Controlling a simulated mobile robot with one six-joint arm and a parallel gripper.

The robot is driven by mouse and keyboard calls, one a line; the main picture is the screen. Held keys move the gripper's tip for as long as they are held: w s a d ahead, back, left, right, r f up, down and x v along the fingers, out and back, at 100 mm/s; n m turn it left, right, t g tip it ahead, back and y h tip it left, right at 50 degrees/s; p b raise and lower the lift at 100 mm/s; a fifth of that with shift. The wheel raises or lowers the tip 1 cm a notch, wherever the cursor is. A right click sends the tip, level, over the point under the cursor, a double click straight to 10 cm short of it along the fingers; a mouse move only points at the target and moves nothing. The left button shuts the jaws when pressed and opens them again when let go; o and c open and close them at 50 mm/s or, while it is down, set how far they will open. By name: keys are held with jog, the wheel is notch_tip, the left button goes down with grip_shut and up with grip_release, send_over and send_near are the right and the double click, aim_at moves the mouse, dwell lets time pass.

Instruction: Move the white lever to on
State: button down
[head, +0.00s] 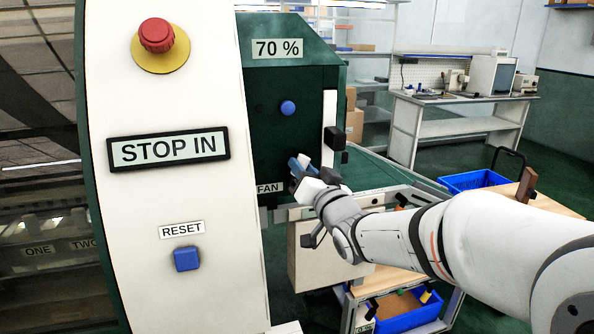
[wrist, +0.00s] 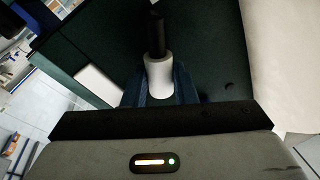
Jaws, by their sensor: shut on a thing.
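My gripper (head: 303,165) is at the lower part of the dark green machine panel, beside the FAN label (head: 270,188). In the wrist view, its dark blue fingers (wrist: 160,84) are shut around the white lever (wrist: 158,70), a short white cylinder with a black rod running out of its far end. The lever is mostly hidden by my gripper in the head view. I cannot tell its on or off position, and no on mark is readable.
A blue knob (head: 288,108) sits above my gripper, under a 70 % sign (head: 277,49). A black block (head: 335,138) juts out close by.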

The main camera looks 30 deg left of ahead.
jog(key=shift+w+d, duration=0.1)
jog(key=c, duration=1.3)
grip_release()
jog(key=shift+o, duration=0.7)
jog(key=b+v, duration=0.1)
jog(key=v, duration=0.7)
